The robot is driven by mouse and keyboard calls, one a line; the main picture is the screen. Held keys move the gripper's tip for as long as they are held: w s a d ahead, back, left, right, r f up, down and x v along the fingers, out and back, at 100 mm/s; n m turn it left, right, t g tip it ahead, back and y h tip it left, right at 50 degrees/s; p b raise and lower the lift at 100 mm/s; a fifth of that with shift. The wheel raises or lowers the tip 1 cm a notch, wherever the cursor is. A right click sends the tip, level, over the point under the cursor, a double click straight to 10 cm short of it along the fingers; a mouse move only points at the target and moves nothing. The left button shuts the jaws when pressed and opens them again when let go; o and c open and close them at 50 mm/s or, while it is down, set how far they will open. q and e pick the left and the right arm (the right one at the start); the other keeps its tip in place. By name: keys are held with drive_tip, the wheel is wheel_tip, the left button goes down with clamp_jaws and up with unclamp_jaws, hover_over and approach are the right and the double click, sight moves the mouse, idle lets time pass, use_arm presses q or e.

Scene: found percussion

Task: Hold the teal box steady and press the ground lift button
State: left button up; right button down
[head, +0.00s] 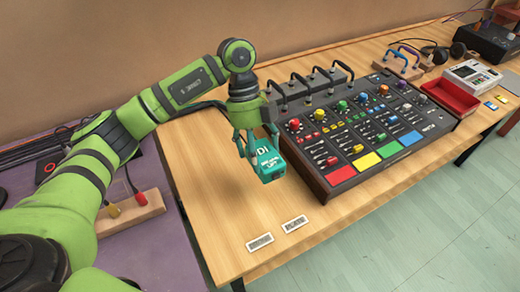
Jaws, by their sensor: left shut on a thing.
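The teal box (268,166) has white lettering, with "DI" readable on its upper face and smaller text on the side facing me. My left gripper (258,144) comes down from above and is shut on the teal box, a finger on either side. The box is over the wooden table, left of the mixer; I cannot tell whether it rests on the table or hangs slightly above it. The ground lift button is too small to make out. My right gripper is not in view.
A black mixer (333,143) with coloured pads and knobs stands close right of the box, with dark handled blocks (295,92) behind it. Two label plates (260,242) (294,223) lie near the front edge. A red tray (450,97) is farther right.

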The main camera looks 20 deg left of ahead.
use_arm(q)
drive_tip(key=shift+s+a+f+b, duration=0.4)
drive_tip(key=shift+a+f+b, duration=0.15)
drive_tip(key=shift+a+f, duration=0.45)
drive_tip(key=shift+s+a+f+b, duration=0.4)
drive_tip(key=shift+a+f+b, duration=0.1)
drive_tip(key=shift+a+f, duration=0.5)
drive_tip(key=shift+s+a+f+b, duration=0.4)
drive_tip(key=shift+a+f+b, duration=0.15)
drive_tip(key=shift+a+f, duration=0.45)
drive_tip(key=shift+a+f, duration=0.1)
drive_tip(key=shift+a, duration=0.05)
idle(0.5)
idle(2.0)
